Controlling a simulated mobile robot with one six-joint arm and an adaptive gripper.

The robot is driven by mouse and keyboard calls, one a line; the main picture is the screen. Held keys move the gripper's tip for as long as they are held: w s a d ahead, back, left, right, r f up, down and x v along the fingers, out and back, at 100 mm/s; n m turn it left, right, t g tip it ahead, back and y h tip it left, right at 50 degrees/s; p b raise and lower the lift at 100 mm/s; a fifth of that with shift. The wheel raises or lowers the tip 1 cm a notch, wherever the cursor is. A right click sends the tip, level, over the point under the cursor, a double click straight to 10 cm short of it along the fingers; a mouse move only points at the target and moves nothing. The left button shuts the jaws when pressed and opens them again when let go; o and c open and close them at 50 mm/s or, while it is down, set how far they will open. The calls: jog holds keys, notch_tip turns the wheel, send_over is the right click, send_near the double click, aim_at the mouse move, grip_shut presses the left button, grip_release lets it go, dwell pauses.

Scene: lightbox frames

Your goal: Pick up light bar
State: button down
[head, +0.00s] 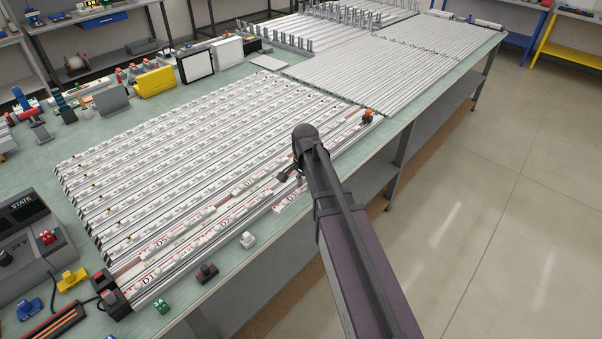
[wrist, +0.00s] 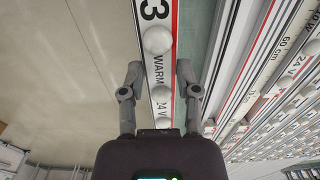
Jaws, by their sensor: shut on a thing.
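A white light bar (wrist: 157,100) with round white domes, a red edge stripe and the printed words "WARM" and "24 V" runs between the two fingers of my gripper (wrist: 158,72) in the wrist view. The fingers are shut on its sides. In the head view my gripper (head: 290,175) is at the near right edge of a large panel of bars, and my arm hides part of that area.
The panel of bar rows (head: 190,145) covers the near bench (head: 262,222). A control box (head: 25,235) stands at left. The floor (head: 500,200) at right is clear.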

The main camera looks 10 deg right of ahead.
jog(key=shift+s+r, duration=0.1)
jog(key=shift+s, duration=1.3)
jog(key=shift+s, duration=0.1)
